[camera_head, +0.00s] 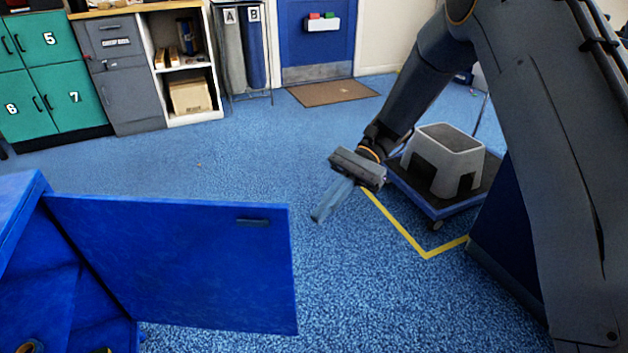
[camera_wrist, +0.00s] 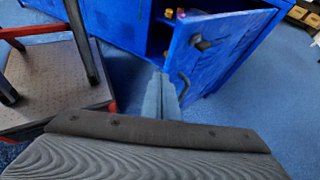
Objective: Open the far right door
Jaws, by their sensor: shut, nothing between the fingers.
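A blue cabinet (camera_head: 20,215) stands at the lower left of the head view. My gripper (camera_head: 320,214) is shut and empty, pointing down just right of the door's free edge, with a visible gap between. In the wrist view the fingertips (camera_wrist: 160,82) overlap the door's lower part.
A grey step stool (camera_head: 440,160) sits on a low dolly (camera_head: 440,208) right of my gripper, inside yellow floor tape. Green lockers (camera_head: 70,98), a grey cabinet (camera_head: 135,95) and a shelf with a carton (camera_head: 190,95) line the back. The blue floor between is clear.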

